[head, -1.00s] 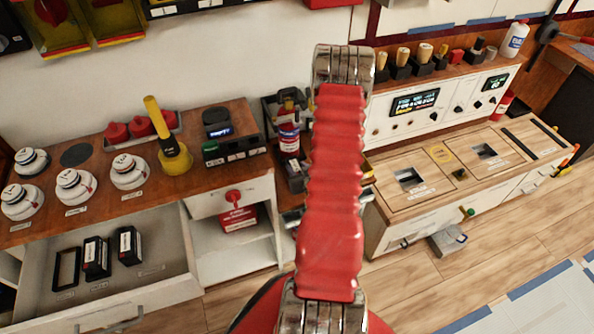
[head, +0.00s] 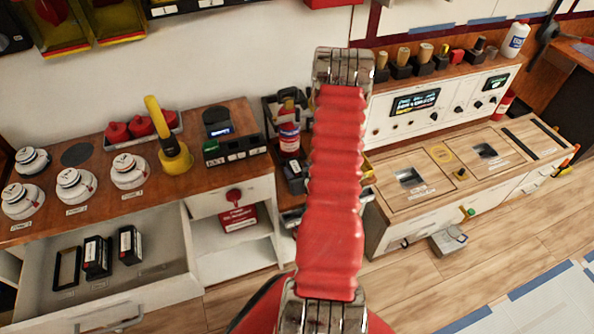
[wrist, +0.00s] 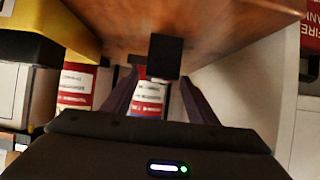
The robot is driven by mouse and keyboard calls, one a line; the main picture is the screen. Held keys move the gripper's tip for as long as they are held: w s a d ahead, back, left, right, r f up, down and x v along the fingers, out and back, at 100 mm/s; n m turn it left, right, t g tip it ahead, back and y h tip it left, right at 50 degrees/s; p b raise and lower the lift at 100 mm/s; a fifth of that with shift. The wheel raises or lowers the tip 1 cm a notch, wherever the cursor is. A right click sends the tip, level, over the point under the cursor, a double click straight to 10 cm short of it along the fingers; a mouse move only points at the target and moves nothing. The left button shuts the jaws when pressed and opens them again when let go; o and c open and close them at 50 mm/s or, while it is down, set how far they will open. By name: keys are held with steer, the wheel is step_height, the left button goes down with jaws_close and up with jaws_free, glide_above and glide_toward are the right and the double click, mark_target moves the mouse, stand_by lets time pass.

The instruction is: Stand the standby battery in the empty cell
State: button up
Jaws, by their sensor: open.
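In the head view the open drawer holds an empty black frame (head: 67,268), which looks like the empty cell. Beside it stand two black batteries with white labels, a left one (head: 97,257) and a right one (head: 130,245). The labels are too small to read, so I cannot tell which, if either, is the standby battery. My red arm hides the gripper in the head view. In the wrist view my gripper (wrist: 160,78) is open. A dark block (wrist: 166,56) shows around its fingertips; I cannot tell whether they touch. A red, white and blue labelled object (wrist: 149,97) shows between the fingers.
The drawer (head: 160,295) sticks out under the left bench (head: 110,197), which carries round white devices, a yellow tool (head: 174,150) and a dark device (head: 222,135). A red bottle (head: 289,138) stands left of my arm. The right cabinet (head: 385,190) has recessed openings on top.

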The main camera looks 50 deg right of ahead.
steer(key=v, duration=1.2)
steer(key=shift+w, duration=0.1)
stand_by(0.4)
steer(key=s+a+r+n+g+y, duration=0.2)
steer(key=a+r+n+g+y, duration=0.2)
steer(key=a+r, duration=3)
steer(key=a+n+y, duration=0.2)
steer(key=a, duration=0.1)
steer(key=shift+g, duration=0.4)
steer(key=shift+f, duration=0.1)
steer(key=shift+c, duration=0.5)
